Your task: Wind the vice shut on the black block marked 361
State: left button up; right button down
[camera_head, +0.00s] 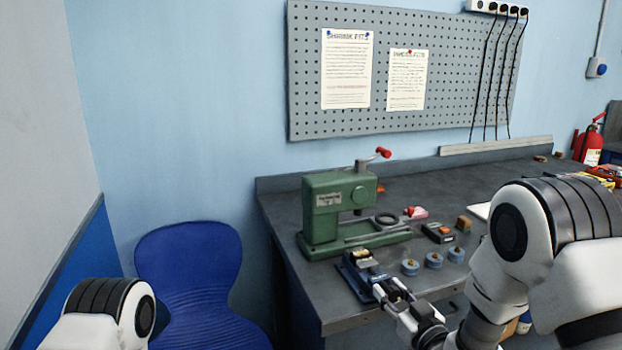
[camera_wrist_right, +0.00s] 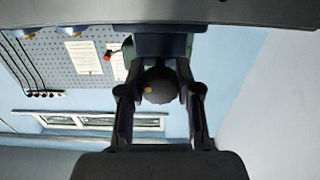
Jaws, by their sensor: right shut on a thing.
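The small dark blue vice (camera_head: 350,282) sits at the front edge of the bench, left of the blue round pieces. A dark block with a pale top (camera_head: 361,257) sits in or on it; its marking is too small to read. My right gripper (camera_head: 384,290) is at the vice's front end. In the right wrist view its fingers (camera_wrist_right: 158,100) are closed around a dark round knob (camera_wrist_right: 158,86) with a yellow dot, in front of the dark blue vice body (camera_wrist_right: 160,46). The jaw gap is hidden there. My left gripper is out of view.
A green press (camera_head: 325,215) with a red-tipped lever stands just behind the vice. Several blue round pieces (camera_head: 433,260) stand to the right. A dark block with orange marks (camera_head: 438,233) lies behind them. A blue chair (camera_head: 200,275) stands left of the bench.

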jog(key=c, duration=0.8)
grip_release()
jog(key=shift+c, duration=0.2)
jog(key=shift+b+v, duration=0.4)
jog(key=shift+v, duration=3.15)
